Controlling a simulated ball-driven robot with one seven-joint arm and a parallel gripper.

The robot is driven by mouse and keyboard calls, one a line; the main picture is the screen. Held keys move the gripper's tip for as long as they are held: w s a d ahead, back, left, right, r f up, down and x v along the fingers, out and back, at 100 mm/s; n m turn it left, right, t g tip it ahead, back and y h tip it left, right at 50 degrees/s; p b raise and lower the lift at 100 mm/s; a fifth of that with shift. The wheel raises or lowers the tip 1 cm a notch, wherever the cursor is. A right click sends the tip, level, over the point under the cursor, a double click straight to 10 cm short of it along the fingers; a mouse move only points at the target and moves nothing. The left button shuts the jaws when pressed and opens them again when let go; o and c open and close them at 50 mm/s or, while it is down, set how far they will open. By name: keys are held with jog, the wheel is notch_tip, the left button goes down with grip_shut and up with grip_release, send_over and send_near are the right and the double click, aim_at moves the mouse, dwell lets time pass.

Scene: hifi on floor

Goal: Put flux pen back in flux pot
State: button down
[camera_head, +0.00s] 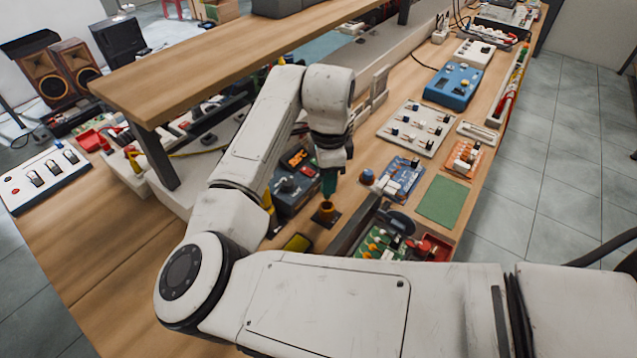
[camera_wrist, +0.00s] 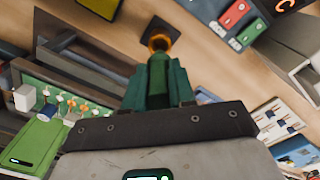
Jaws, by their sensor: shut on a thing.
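My gripper (camera_head: 329,172) is shut on the green flux pen (camera_head: 328,187), which points down above the bench. In the wrist view the dark green pen (camera_wrist: 157,72) shows between the teal fingers of my gripper (camera_wrist: 158,88). The flux pot (camera_head: 326,208) is a small brown-orange round pot on a dark square base. It also shows in the wrist view (camera_wrist: 160,39), right at the pen's far end. The pen's end overlaps the pot's mouth in that view. I cannot tell whether it is inside or just above it.
A dark instrument box (camera_head: 297,190) stands left of the pot. A blue circuit board (camera_head: 401,178) and a green mat (camera_head: 441,200) lie to the right. A board with green parts (camera_head: 385,240) lies nearer. A wooden shelf (camera_head: 220,55) overhangs the bench's back.

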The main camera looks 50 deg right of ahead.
aim_at(327, 197)
jog(key=shift+f+b, duration=1.6)
jog(key=shift+f, duration=1.05)
jog(key=shift+c, duration=1.5)
grip_release()
jog(key=shift+r+p, duration=3.05)
jog(key=shift+r, duration=0.5)
jog(key=shift+f, duration=0.1)
